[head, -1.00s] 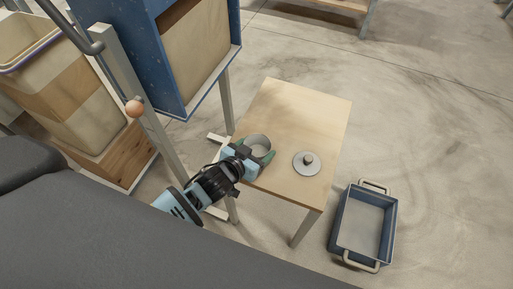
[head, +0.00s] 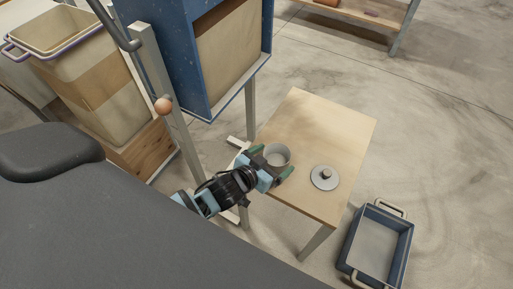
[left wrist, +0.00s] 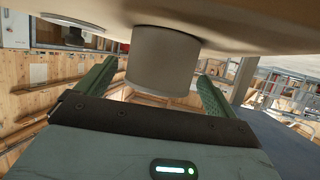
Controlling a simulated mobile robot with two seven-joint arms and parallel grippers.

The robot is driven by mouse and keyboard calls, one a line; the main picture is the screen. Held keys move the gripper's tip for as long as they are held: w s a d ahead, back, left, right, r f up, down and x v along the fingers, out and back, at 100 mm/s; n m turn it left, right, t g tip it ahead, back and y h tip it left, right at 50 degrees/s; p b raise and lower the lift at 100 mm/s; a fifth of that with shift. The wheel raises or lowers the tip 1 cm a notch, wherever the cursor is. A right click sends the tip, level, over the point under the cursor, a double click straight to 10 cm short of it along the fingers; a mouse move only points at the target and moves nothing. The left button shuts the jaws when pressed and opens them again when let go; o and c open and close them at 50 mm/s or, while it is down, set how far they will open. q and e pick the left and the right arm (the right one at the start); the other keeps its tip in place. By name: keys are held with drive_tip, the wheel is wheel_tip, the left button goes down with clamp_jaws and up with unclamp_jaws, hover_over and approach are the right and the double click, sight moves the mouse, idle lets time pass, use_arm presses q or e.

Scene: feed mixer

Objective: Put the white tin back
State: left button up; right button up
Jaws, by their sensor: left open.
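The white tin (head: 277,154), a pale open-topped cylinder, stands upright on the small wooden table near its left edge. Its round lid (head: 324,177) with a dark knob lies apart on the table to its right. My left gripper (head: 274,163) is open at the tin's near side, with one green finger towards each side of it. In the left wrist view the tin (left wrist: 163,62) shows between the two spread fingers (left wrist: 155,88), with a visible gap on each side. Whether the fingertips reach past the tin's middle is hard to tell. My right gripper is not in view.
The wooden table (head: 318,130) has free room at its far end. A blue bin with handles (head: 380,245) stands on the floor to the right. A blue machine housing (head: 228,60) and a post with a lever ball (head: 163,106) stand left of the table.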

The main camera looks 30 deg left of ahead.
use_arm(q)
drive_tip(key=p+v, duration=0.1)
drive_tip(key=v, duration=0.9)
drive_tip(key=s+f+g, duration=0.3)
drive_tip(key=s+f, duration=0.3)
drive_tip(key=s, duration=0.9)
drive_tip(key=s+a+f+n+g+y, duration=0.1)
drive_tip(key=s+f+g, duration=0.2)
drive_tip(key=s, duration=1.3)
wheel_tip(320, 180, down, 3)
drive_tip(key=shift+s+f, duration=0.15)
drive_tip(key=shift+s, duration=0.15)
